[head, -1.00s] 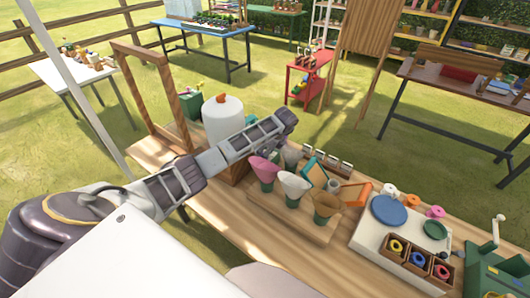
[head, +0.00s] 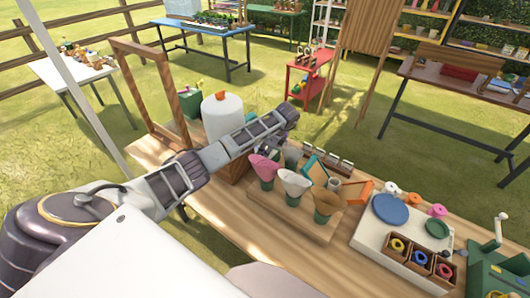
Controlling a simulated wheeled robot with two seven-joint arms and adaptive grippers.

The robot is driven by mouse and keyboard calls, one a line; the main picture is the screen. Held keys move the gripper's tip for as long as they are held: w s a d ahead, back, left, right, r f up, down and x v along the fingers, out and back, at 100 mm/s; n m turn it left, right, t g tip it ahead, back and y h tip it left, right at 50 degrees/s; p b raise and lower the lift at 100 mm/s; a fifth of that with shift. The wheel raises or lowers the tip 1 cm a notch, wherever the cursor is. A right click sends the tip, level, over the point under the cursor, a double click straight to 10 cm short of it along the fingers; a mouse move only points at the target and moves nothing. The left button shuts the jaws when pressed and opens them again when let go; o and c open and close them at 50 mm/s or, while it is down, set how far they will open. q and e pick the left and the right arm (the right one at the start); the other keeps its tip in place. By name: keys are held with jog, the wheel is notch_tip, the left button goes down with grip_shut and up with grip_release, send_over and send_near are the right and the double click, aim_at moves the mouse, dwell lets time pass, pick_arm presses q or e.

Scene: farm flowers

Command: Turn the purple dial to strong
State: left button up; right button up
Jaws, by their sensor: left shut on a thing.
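I cannot make out the purple dial in the head view. My left arm reaches across the bench, and its wrist covers the area beside the white tank (head: 222,108) with the orange knob. My left gripper (head: 270,148) points down at the end of that arm, right of the tank and just behind the pink cone (head: 264,167). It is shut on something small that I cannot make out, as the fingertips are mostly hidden. My right gripper is not in view.
White (head: 294,184) and tan (head: 326,203) cones stand in a wooden rack close to the gripper. A wooden frame (head: 119,88) rises left of the tank. A white board (head: 378,232) with blue and green discs and ribbon spools lies to the right.

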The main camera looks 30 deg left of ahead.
pick_arm(q)
jog(key=shift+w+n+g+b, duration=0.1)
jog(key=shift+n+g+b, duration=0.7)
jog(key=shift+n, duration=0.9)
jog(key=o, duration=1)
jog(key=shift+r, duration=0.1)
jog(key=shift+v, duration=5.85)
jog(key=shift+a+r, duration=0.1)
jog(key=shift+a, duration=0.1)
